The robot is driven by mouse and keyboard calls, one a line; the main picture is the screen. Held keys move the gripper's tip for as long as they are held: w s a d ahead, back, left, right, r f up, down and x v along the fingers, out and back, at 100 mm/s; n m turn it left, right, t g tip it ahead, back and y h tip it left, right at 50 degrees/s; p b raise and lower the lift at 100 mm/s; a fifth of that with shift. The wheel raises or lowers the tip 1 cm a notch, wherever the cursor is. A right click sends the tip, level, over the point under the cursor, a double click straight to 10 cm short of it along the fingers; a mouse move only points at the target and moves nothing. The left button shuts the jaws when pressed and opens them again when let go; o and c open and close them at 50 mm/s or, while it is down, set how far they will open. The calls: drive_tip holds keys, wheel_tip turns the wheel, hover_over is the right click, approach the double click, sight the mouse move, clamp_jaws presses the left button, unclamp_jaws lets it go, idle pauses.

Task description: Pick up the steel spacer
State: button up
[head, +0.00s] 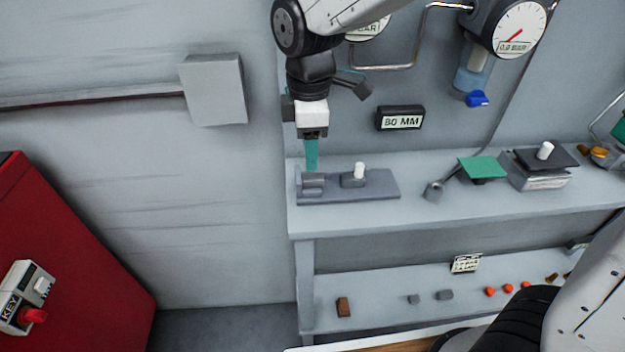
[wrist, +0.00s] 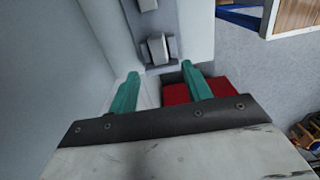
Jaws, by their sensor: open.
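My gripper (head: 311,165) points down over the left end of the upper shelf; its teal fingers are open and, in the wrist view (wrist: 160,76), spread with nothing between them. Just beyond them lies a grey fixture plate (head: 378,190). It carries a rounded grey metal piece (head: 313,181) at its left end, also in the wrist view (wrist: 157,48), and a grey block with a white peg (head: 359,170). Two small grey pieces, one smaller (head: 413,299) and one larger (head: 445,294), lie on the lower shelf. I cannot tell which grey piece is the steel spacer.
The upper shelf (head: 420,216) also holds a green plate (head: 482,167) and a dark-topped box (head: 540,178). An 80 MM display (head: 400,118) and gauges are on the wall behind. A brown block (head: 343,307) and several orange pieces lie on the lower shelf. A red cabinet (head: 70,260) stands left.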

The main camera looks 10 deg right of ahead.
sight(312, 175)
wheel_tip(312, 175, down, 6)
drive_tip(key=shift+d+f, duration=0.15)
drive_tip(key=shift+w, duration=0.1)
clamp_jaws()
